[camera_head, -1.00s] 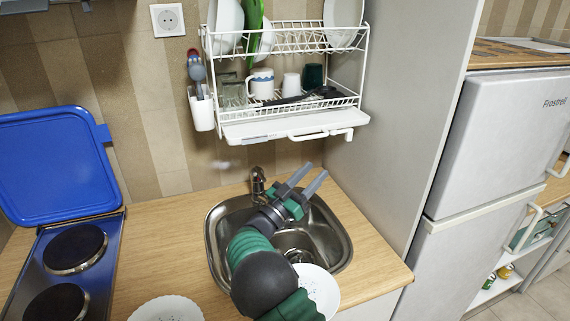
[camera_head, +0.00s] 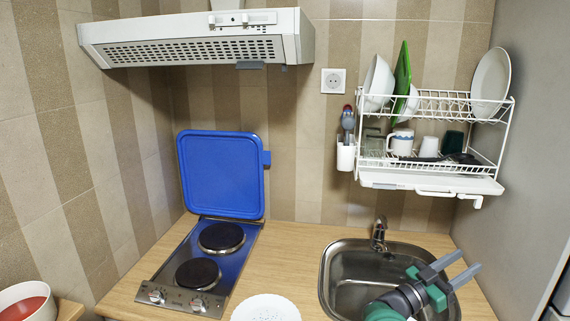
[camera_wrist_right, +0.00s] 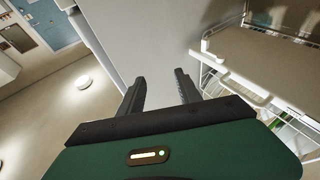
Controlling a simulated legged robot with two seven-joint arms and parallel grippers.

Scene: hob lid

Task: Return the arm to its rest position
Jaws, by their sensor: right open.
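My right gripper (camera_head: 455,270) is over the sink at the lower right of the head view. Its two fingers are apart, with nothing between them. In the right wrist view the open fingers (camera_wrist_right: 160,88) point toward a pale grey panel. The blue hob lid (camera_head: 221,175) stands upright behind the two-plate hob (camera_head: 197,270), leaning back near the tiled wall, and nothing touches it. My left gripper is not in view.
The sink (camera_head: 342,272) with its tap (camera_head: 379,235) lies right of the hob. A dish rack (camera_head: 430,180) hangs above it. A white plate (camera_head: 266,308) is at the counter's front. A range hood (camera_head: 195,40) overhangs the hob. A red-lined bowl (camera_head: 27,303) sits lower left.

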